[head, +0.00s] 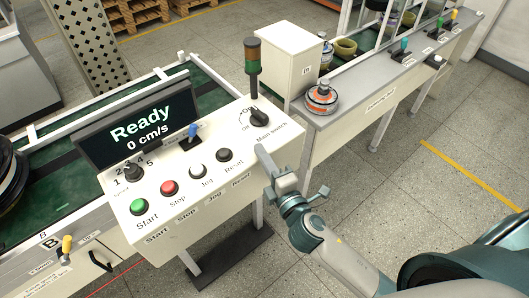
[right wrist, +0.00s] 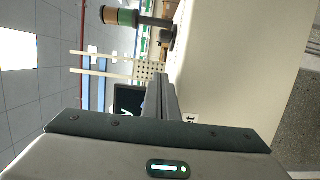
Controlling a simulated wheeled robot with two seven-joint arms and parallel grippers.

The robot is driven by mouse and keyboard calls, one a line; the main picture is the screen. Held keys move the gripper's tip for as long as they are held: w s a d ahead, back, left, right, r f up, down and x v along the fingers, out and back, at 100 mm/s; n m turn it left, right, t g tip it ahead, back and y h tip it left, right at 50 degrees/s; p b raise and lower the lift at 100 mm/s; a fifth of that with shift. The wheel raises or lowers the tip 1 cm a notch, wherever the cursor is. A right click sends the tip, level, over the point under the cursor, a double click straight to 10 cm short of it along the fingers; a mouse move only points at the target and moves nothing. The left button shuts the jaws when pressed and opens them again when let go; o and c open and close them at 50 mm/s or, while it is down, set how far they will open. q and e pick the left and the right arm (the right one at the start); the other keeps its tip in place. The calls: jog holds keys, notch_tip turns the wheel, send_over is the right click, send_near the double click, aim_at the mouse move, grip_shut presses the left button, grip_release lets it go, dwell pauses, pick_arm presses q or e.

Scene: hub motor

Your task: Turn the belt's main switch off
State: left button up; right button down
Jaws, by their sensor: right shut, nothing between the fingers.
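The main switch (head: 259,117) is a black rotary knob at the right end of the white control panel (head: 190,210), with On and Off labels beside it. Its pointer direction is too small to read surely. My right gripper (head: 263,153) is just in front of the panel's right part, below the switch and apart from it. It is shut and empty; its fingers (right wrist: 162,95) also show in the right wrist view. The display (head: 127,122) reads Ready and 0 cm/s. My left gripper is not in view.
A stack light (head: 252,60) stands right behind the switch. Green, red, white and black buttons, a speed knob (head: 133,172) and a blue-topped switch (head: 193,131) share the panel. A workbench (head: 350,105) stands at right; the floor between is clear.

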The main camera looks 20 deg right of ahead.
aim_at(261, 134)
jog(key=w, duration=0.2)
jog(key=w+p, duration=0.1)
jog(key=w, duration=0.2)
jog(key=w+p, duration=0.1)
jog(key=w, duration=0.1)
jog(key=shift+w+a+r, duration=0.15)
jog(key=shift+w+a, duration=0.05)
jog(key=shift+a, duration=0.2)
jog(key=d, duration=0.1)
jog(key=w+d+p, duration=0.1)
jog(key=shift+w+d, duration=0.25)
jog(key=shift+d, duration=0.05)
jog(key=shift+w+d+f, duration=0.15)
jog(key=shift+d+f, duration=0.05)
jog(key=shift+d, duration=0.35)
